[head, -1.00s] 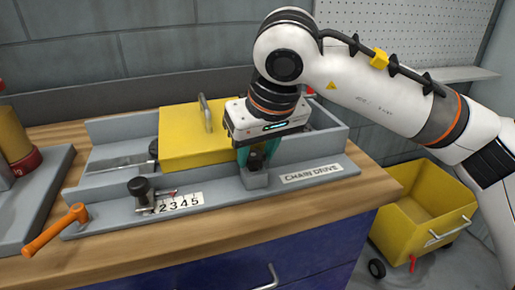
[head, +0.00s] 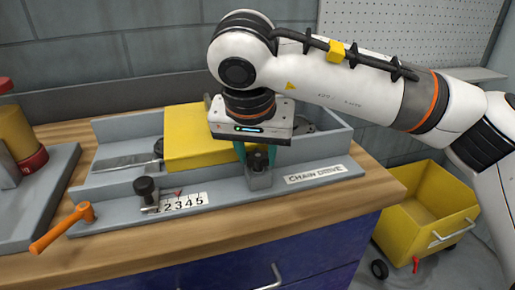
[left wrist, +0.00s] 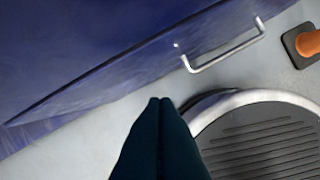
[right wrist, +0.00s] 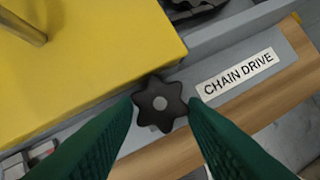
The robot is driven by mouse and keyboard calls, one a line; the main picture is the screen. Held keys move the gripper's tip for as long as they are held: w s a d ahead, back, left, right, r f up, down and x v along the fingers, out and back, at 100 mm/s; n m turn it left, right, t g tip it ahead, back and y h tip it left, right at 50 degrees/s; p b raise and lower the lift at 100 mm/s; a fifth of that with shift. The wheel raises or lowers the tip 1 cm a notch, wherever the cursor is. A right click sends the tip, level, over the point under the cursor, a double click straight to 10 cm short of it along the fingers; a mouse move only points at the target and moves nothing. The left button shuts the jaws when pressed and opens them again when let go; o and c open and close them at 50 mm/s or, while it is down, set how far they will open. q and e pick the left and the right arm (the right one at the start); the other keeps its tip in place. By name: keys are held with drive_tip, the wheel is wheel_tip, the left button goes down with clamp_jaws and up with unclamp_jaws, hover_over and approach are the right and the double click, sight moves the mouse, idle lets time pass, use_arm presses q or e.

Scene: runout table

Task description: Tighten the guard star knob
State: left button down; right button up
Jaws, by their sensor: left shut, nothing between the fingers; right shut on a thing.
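The black star knob (right wrist: 160,103) sits on a grey block at the front rail of the chain drive unit, beside the yellow guard (right wrist: 80,50). In the head view the knob (head: 258,160) shows under my right gripper (head: 256,158), which points straight down. The right wrist view shows the green fingers (right wrist: 160,108) on either side of the knob, shut on it. The knob's lobes and pale centre are visible. My left gripper (left wrist: 160,100) is shut and empty, low in front of the blue cabinet; it is not in the head view.
A "CHAIN DRIVE" label (head: 314,173) lies right of the knob. Left along the rail are a black knob (head: 145,187), a number scale (head: 184,203) and an orange handle (head: 62,226). A yellow cart (head: 425,215) stands on the floor at right.

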use_arm(q)
drive_tip(key=shift+w+f, duration=0.15)
drive_tip(key=shift+w, duration=0.05)
drive_tip(key=shift+s, duration=0.1)
drive_tip(key=shift+s, duration=0.1)
use_arm(e)
drive_tip(key=o, duration=1)
drive_tip(key=shift+c, duration=0.2)
drive_tip(key=shift+s+r, duration=0.15)
drive_tip(key=shift+r, duration=0.4)
use_arm(q)
wheel_tip(320, 180, down, 6)
drive_tip(key=s+p, duration=0.1)
drive_tip(key=p, duration=0.1)
drive_tip(key=shift+s, duration=0.4)
use_arm(e)
drive_tip(key=v, duration=1.1)
drive_tip(key=shift+a, duration=0.15)
